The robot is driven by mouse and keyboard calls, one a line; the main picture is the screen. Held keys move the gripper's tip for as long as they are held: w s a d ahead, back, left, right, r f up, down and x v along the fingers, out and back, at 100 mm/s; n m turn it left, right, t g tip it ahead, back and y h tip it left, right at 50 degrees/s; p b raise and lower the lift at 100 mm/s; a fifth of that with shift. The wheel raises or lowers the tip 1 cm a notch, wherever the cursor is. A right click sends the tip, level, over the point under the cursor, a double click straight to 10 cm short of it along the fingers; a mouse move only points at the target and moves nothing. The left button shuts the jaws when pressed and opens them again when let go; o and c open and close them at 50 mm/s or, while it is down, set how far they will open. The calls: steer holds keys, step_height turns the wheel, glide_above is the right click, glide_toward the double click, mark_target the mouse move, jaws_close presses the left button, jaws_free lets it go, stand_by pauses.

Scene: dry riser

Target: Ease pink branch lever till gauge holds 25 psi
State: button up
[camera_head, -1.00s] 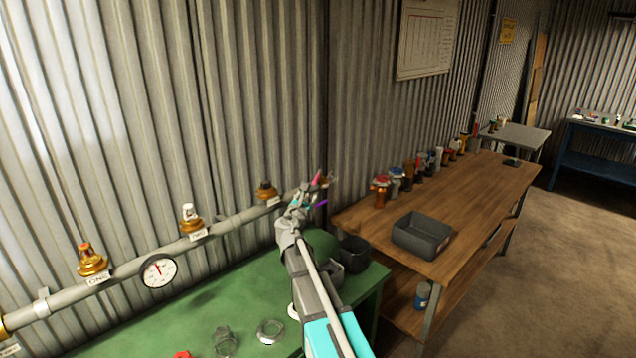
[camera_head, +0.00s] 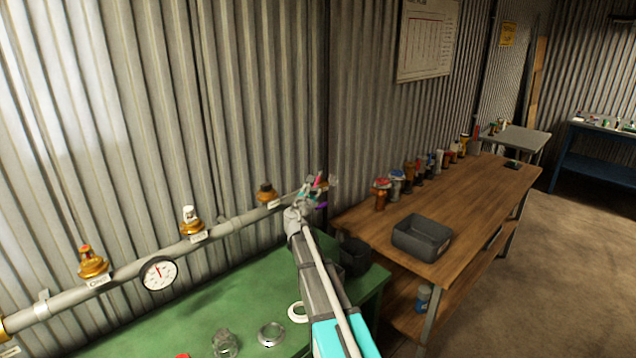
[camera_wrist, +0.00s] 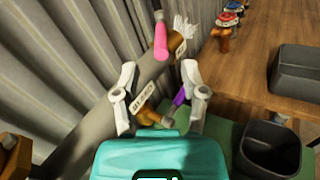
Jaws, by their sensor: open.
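The pink lever (camera_wrist: 160,42) is at the far end of the grey pipe in the wrist view, just beyond my fingertips; it shows small in the head view (camera_head: 318,183). My gripper (camera_wrist: 159,72) is open, with one finger on each side of the pipe end, and nothing is held between them. In the head view my gripper (camera_head: 307,195) partly hides this pipe end. A purple lever (camera_wrist: 179,96) sits nearer, by the right finger. The round white gauge (camera_head: 158,273) hangs on the pipe at left; its needle points roughly upward, but its numbers are too small to read.
Brass valves, one with a white top (camera_head: 190,222), stand along the pipe (camera_head: 140,262) against the corrugated wall. The green bench (camera_head: 200,318) below carries loose rings and a black bin (camera_head: 354,258). A wooden table (camera_head: 470,210) with a dark tray (camera_head: 421,238) is at right.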

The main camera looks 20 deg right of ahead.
mark_target(317, 181)
steer(key=x, duration=0.7)
steer(key=shift+w+d, duration=0.15)
jaws_close()
